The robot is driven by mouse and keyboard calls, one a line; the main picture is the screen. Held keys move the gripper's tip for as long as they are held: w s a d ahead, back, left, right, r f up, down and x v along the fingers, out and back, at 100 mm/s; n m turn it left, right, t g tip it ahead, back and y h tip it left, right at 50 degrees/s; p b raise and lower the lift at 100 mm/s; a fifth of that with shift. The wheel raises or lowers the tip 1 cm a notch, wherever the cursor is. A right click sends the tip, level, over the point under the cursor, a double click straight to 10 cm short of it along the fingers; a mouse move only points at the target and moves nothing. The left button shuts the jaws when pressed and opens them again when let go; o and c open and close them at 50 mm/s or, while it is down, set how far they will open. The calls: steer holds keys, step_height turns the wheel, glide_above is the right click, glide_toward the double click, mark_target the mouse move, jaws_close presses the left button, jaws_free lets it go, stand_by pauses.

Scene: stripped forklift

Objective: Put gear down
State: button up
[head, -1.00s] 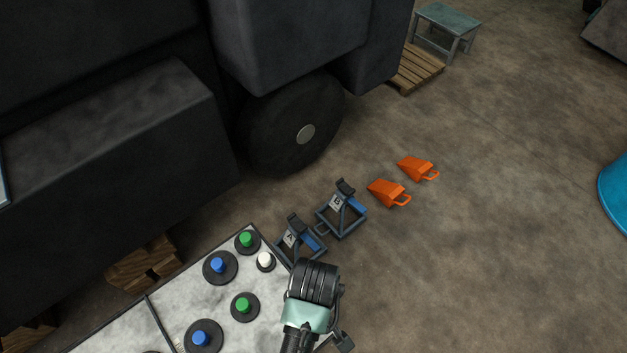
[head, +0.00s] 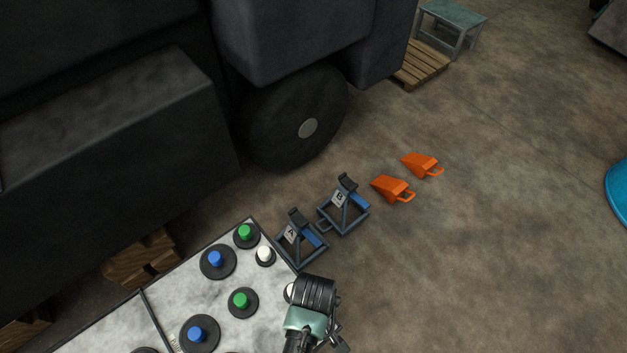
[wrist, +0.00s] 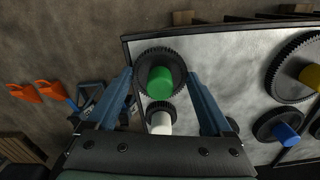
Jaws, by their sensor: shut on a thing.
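In the wrist view the two blue fingers of my gripper (wrist: 160,72) stand apart, one on each side of a dark toothed gear with a green hub (wrist: 160,84). The gripper is shut on this gear by its rim, over the corner of a pale tray (wrist: 225,65). I cannot tell whether the gear touches the tray. A small gear with a white hub (wrist: 160,124) shows just below it in the picture. In the head view my arm's dark joint and green link (head: 305,318) hide the fingers and the held gear at the tray's right edge (head: 275,248).
Other gears stand on the tray, among them a blue-hubbed one (head: 217,260), a green-hubbed one (head: 242,300) and a yellow-hubbed one (wrist: 311,76). Jack stands A (head: 299,240) and B (head: 343,207) and orange chocks (head: 394,188) lie beyond the tray. The forklift wheel (head: 295,118) is behind.

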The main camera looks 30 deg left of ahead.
steer(key=o, duration=1)
steer(key=shift+f, duration=0.1)
